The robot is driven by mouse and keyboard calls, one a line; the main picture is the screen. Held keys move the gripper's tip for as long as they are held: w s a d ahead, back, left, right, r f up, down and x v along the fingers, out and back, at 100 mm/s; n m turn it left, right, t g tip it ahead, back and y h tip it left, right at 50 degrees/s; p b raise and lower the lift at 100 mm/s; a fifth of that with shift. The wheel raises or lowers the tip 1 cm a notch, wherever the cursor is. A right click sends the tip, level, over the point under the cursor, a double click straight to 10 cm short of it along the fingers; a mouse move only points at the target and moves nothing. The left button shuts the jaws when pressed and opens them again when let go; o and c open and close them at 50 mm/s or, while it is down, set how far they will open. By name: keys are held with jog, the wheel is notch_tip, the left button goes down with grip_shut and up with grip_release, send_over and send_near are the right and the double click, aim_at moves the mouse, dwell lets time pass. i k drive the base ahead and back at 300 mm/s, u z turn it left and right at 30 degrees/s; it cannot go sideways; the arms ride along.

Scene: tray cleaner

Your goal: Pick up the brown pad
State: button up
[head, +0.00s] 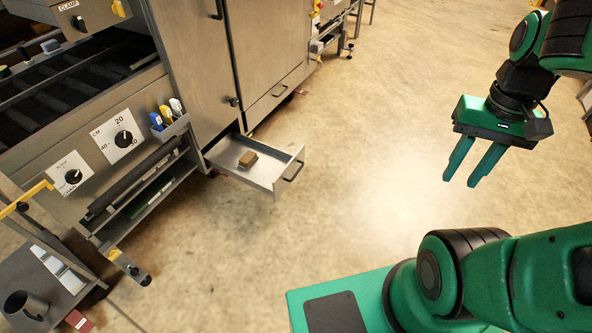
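A small brown pad (247,159) lies inside an open metal drawer (263,185) low on the front of the machine, left of the picture's middle. The pad rests on the drawer's floor toward the back and nothing covers it. My gripper (460,182) hangs at the right of the view, above the bare floor. Its two green fingers point down and stand apart, with nothing between them. It is well to the right of the drawer and the pad.
The steel machine (190,70) fills the left side. A small bin with colored handles (170,123) hangs on its front. Yellow-handled levers (120,262) stick out at lower left, near a dark cup (27,308). The floor between the drawer and my gripper is clear.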

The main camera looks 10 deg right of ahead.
aim_at(247, 160)
jog(key=u, duration=0.05)
jog(key=i, duration=1.55)
jog(key=u, duration=0.05)
